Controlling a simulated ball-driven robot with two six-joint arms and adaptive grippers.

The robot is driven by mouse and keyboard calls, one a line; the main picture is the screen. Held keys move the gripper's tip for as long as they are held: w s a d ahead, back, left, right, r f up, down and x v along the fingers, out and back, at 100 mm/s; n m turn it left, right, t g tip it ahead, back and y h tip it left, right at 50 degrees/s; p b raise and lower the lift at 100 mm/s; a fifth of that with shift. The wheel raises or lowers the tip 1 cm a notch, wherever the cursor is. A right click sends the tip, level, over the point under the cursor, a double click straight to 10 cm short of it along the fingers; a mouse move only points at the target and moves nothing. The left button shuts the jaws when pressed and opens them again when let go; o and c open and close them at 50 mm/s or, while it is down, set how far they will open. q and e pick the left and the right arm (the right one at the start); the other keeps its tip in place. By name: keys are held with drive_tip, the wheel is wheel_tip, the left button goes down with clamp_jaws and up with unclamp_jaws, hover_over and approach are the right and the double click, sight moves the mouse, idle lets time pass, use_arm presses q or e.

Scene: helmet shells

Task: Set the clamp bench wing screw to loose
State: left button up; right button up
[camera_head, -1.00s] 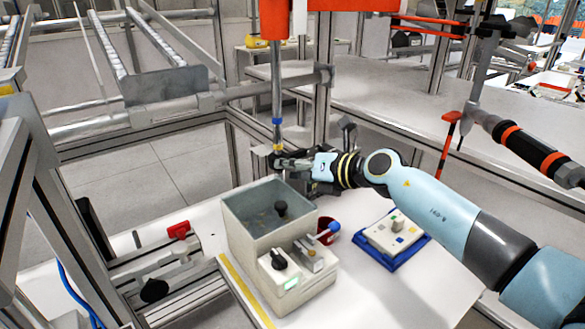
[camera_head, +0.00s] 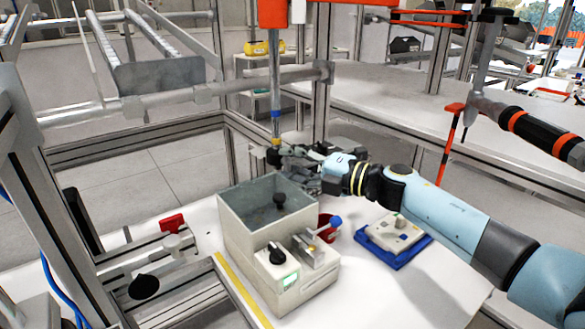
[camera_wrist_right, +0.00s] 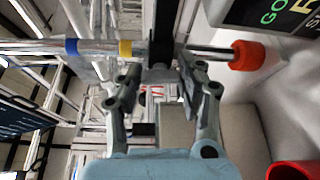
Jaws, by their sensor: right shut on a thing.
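The clamp bench (camera_head: 165,262) stands at the lower left in the head view, with metal rails, a red block (camera_head: 172,222) and a black knob (camera_head: 143,287). I cannot tell for sure which of its parts is the wing screw or how it is set. My right gripper (camera_head: 283,158) is at the lower end of a hanging tool shaft (camera_head: 275,90), well away from the bench. In the right wrist view, its fingers (camera_wrist_right: 160,68) are shut on the shaft's black part, between a yellow band and a thin rod with a red-orange end (camera_wrist_right: 248,55). My left gripper is not in view.
Metal frame posts (camera_head: 321,120) rise behind the tool.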

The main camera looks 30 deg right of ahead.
drive_tip(key=shift+f+m, duration=0.15)
drive_tip(key=shift+m, duration=0.45)
drive_tip(key=shift+y+b, duration=0.3)
drive_tip(key=o, duration=1.2)
drive_tip(key=shift+t, duration=0.3)
drive_tip(key=v, duration=1.2)
drive_tip(key=shift+s, duration=0.1)
